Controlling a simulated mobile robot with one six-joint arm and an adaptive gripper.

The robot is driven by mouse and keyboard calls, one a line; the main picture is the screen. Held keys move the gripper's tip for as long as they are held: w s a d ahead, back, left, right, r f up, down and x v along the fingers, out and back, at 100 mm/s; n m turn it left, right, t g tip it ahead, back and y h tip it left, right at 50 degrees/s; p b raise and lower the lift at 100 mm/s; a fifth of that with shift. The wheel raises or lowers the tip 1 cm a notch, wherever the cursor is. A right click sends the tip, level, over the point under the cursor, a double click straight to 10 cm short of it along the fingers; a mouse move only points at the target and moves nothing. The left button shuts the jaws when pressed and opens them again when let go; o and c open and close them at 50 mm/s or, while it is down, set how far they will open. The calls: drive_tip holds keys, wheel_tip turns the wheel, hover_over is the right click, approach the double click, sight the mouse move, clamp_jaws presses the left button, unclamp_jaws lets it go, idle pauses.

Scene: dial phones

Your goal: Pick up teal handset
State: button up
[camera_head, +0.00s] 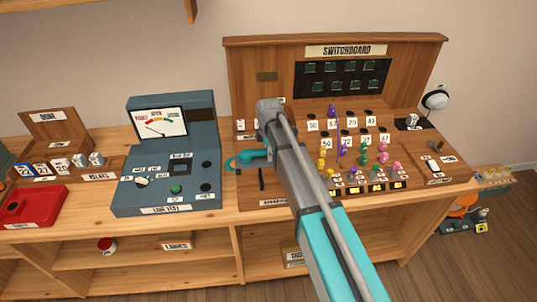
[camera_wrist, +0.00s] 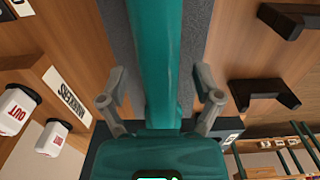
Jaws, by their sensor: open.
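The teal handset (camera_head: 256,154) lies at the left end of the switchboard desk in the head view, partly hidden by my arm. A teal ring shows at its left end. In the wrist view a long teal bar, apparently the handset (camera_wrist: 160,45), runs down the middle of the picture and widens at the bottom. My gripper (camera_wrist: 160,85) is open, with one grey finger on each side of the bar. Gaps show between the fingers and the bar. In the head view my fingers are hidden by the arm. I cannot tell the height of the fingers over the desk.
The switchboard (camera_head: 345,47) stands behind, with several coloured plugs on its desk. A grey-blue meter console (camera_head: 172,155) stands just left of the handset. A red tray (camera_head: 32,207) is at far left. In the wrist view, black hooks (camera_wrist: 262,94) are at right and white OUT pieces (camera_wrist: 18,108) at left.

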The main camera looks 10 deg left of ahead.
clamp_jaws()
idle(0.5)
drive_tip(key=shift+r, duration=0.2)
wheel_tip(320, 180, up, 3)
drive_tip(key=p, duration=0.3)
drive_tip(key=s+d+r+p, duration=0.2)
drive_tip(key=s+r+p, duration=0.2)
drive_tip(key=s+p, duration=0.1)
drive_tip(key=s+d+r+p, duration=0.3)
drive_tip(key=s+r+p, duration=0.2)
drive_tip(key=s, duration=0.3)
drive_tip(key=shift+d+r, duration=0.25)
drive_tip(key=shift+r, duration=0.05)
